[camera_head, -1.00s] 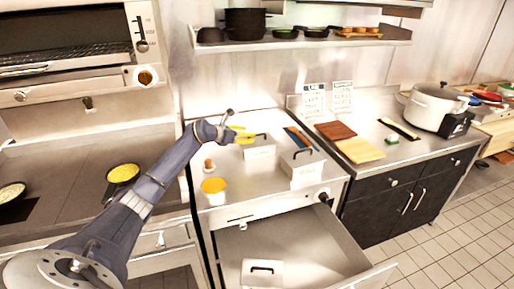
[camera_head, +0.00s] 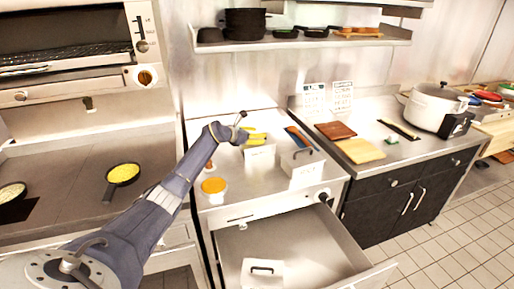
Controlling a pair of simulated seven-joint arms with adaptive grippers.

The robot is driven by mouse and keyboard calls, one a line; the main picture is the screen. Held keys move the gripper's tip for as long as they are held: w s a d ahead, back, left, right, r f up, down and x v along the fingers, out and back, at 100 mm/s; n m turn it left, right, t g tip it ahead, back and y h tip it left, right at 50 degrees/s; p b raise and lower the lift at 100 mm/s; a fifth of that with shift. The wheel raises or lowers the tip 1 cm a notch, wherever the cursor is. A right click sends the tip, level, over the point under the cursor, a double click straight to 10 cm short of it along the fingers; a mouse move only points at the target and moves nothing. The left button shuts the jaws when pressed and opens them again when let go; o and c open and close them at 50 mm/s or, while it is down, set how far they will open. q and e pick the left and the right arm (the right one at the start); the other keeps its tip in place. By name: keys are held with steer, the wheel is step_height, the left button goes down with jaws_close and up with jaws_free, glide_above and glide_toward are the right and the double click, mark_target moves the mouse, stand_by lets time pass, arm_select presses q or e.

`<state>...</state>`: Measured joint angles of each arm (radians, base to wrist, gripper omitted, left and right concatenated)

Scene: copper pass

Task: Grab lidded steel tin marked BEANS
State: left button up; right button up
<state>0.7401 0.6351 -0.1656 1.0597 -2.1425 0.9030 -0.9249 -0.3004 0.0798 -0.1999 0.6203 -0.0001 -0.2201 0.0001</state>
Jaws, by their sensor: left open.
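A third tin (camera_head: 262,273) sits in the open drawer. My right gripper is not in view.
A tub with orange contents (camera_head: 214,188) stands at the counter's front left. The open drawer (camera_head: 318,242) juts out below. Brown and tan boards (camera_head: 360,151) and a white pot (camera_head: 436,107) are to the right. A shelf (camera_head: 300,42) hangs above.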

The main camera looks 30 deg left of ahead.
arm_select(q)
jaws_close()
stand_by(0.4)
steer(key=shift+r, duration=0.15)
